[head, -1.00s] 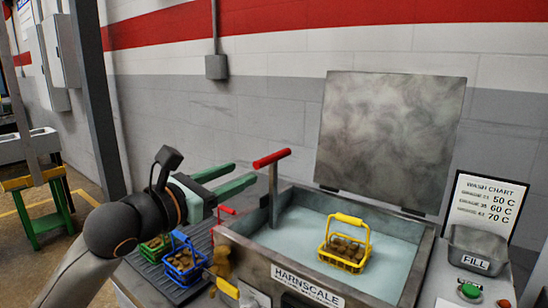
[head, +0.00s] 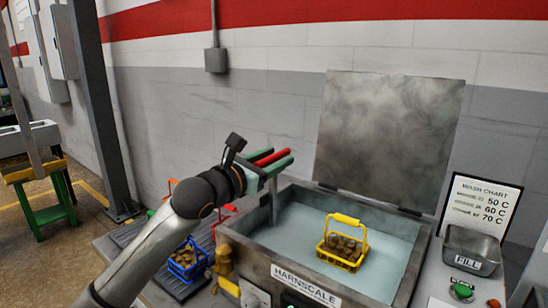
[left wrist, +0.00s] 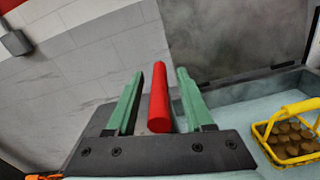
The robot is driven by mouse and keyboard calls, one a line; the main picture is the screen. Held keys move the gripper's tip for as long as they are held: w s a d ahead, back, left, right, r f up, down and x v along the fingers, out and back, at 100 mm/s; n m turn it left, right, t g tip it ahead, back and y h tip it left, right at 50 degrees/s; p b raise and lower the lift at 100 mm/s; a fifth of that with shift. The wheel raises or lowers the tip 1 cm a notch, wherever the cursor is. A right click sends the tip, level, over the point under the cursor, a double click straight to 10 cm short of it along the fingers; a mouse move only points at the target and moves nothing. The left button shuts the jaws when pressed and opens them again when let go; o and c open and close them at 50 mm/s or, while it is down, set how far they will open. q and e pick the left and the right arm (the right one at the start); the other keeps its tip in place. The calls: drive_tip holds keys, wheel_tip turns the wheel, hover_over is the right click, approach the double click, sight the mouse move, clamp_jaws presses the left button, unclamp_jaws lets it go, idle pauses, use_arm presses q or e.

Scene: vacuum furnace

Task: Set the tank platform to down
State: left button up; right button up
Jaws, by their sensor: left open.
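The wash tank (head: 232,240), labelled HARNSCALE, stands open with its lid up. A yellow basket (head: 343,243) with brown parts is in the tank over the pale liquid. A red handle bar (head: 277,156) tops a grey post (head: 273,200) at the tank's left side, and it stands raised. My left gripper (head: 272,160) is at the handle with its green fingers on either side of it. In the left wrist view the red handle (left wrist: 159,98) lies between the two open fingers, with gaps visible on both sides. My right gripper is not seen.
A blue basket (head: 187,260) with brown parts sits left of the tank, and a red-orange basket handle shows behind my arm. A brass valve with a yellow lever (head: 229,287) is at the tank's front left corner. The lid (head: 388,135) stands behind. A FILL tray (head: 470,248) is at right.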

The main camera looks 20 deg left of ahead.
use_arm(q)
drive_tip(key=shift+c, duration=0.3)
clamp_jaws()
idle(1.1)
